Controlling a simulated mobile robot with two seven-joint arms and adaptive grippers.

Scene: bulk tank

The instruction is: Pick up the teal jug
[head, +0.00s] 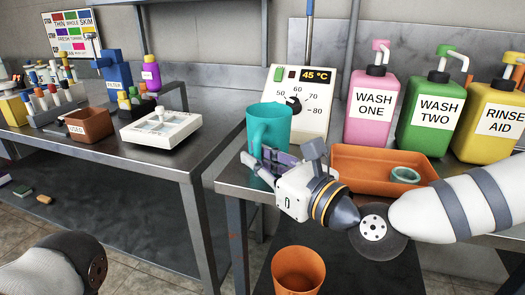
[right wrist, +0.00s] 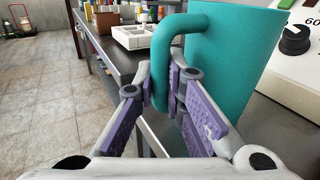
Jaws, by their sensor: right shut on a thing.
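The teal jug (head: 272,122) is upright at the left end of the right-hand metal table, in front of the white temperature box. Its handle faces my right gripper (head: 264,160). In the right wrist view the jug (right wrist: 235,62) fills the upper right, and the purple-padded fingers of the gripper (right wrist: 172,88) are shut on its handle, one on each side. The jug's base is hidden behind the gripper in the head view, so I cannot tell whether it touches the table. My left gripper is not in view.
The temperature box (head: 300,98) stands close behind the jug. An orange tray (head: 352,178) with a teal ring is to its right, before pink (head: 372,110), green (head: 432,115) and yellow (head: 490,120) bottles. An orange bucket (head: 299,272) is below. A gap separates the left table (head: 165,165).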

